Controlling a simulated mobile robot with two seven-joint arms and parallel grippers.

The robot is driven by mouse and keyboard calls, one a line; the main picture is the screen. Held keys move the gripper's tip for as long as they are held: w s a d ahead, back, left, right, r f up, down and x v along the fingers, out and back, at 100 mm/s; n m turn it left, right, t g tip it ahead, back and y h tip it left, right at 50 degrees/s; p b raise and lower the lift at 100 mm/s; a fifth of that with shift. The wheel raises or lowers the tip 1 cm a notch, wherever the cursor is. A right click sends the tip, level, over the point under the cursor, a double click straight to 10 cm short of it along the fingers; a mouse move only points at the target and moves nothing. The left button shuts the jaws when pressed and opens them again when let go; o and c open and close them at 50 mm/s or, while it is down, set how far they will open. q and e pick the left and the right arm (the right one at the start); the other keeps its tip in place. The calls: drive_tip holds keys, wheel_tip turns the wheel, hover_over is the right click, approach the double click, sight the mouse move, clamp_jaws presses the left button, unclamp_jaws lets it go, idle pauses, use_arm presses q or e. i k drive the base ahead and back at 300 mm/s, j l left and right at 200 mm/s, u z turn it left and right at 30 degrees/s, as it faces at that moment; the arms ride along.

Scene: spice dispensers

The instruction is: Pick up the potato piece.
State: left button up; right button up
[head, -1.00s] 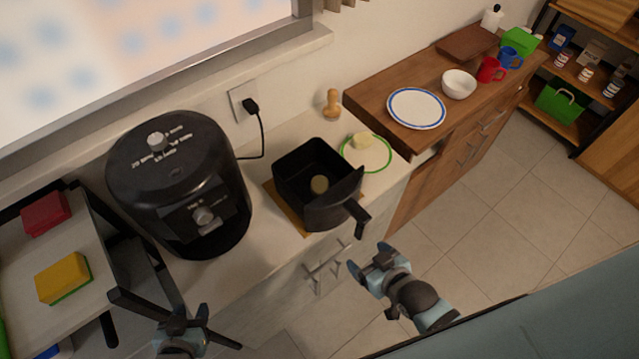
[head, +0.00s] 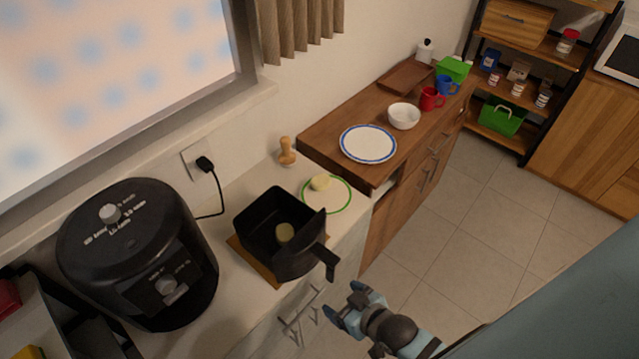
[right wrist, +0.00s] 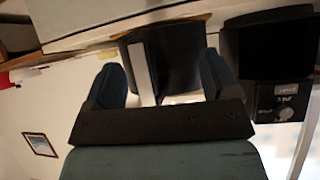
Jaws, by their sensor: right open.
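A pale potato piece (head: 285,233) lies inside the black fryer basket (head: 252,215). A second pale piece (head: 320,183) sits on the white plate with a green rim (head: 342,204), right of the basket. My right gripper (head: 345,301) is open and empty, in front of the counter and below the basket handle (head: 328,262). In the right wrist view its two fingers (right wrist: 162,80) are spread, with a dark shape beyond them that looks like the basket. No potato piece is visible in that view. My left gripper is out of view.
The black air fryer (head: 137,255) stands left of the basket, its cord running to a wall socket. A wooden pestle-like object (head: 287,152) stands behind the plate. A wooden cabinet (head: 330,135) at right carries a blue-rimmed plate (head: 368,144), a bowl and mugs. The floor at right is clear.

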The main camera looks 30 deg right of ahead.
sight(321, 182)
drive_tip(key=l, duration=0.95)
drive_tip(key=k+l, duration=0.1)
drive_tip(key=l, duration=0.85)
drive_tip(key=k+l, duration=0.1)
drive_tip(key=l, duration=0.85)
drive_tip(key=l+u, duration=0.3)
drive_tip(key=u, duration=0.15)
drive_tip(key=k+l+u, duration=0.1)
drive_tip(key=l+u, duration=0.2)
drive_tip(key=u, duration=0.95)
drive_tip(key=i, duration=0.5)
